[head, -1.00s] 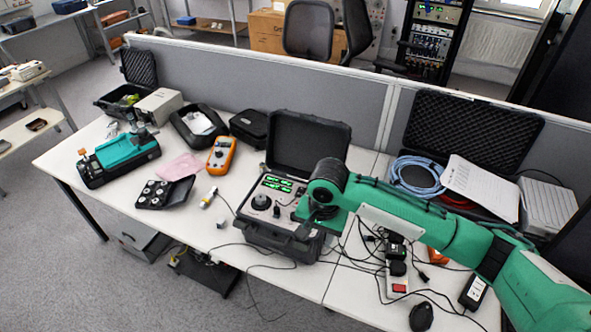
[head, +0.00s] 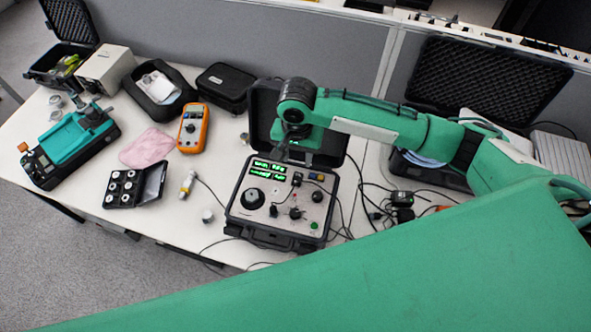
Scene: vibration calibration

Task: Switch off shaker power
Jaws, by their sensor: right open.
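The shaker unit is an open black case (head: 232,212) on the white table, with a grey control panel (head: 262,218). The panel has lit green displays (head: 265,168), a large black dial (head: 253,198), several small switches and connectors, and a green button (head: 314,226) at its front right corner. I cannot tell which control is the power switch. My right gripper (head: 283,154) is above the back edge of the panel, in front of the raised lid (head: 264,105). It is open and holds nothing that I can see; its fingers are small and dark. My left gripper is out of view.
An orange multimeter (head: 193,128), a black box of small discs (head: 124,188) and a teal device (head: 75,143) stand left of the case. Cables and a power strip lie to its right. A green arm link of mine covers the lower right.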

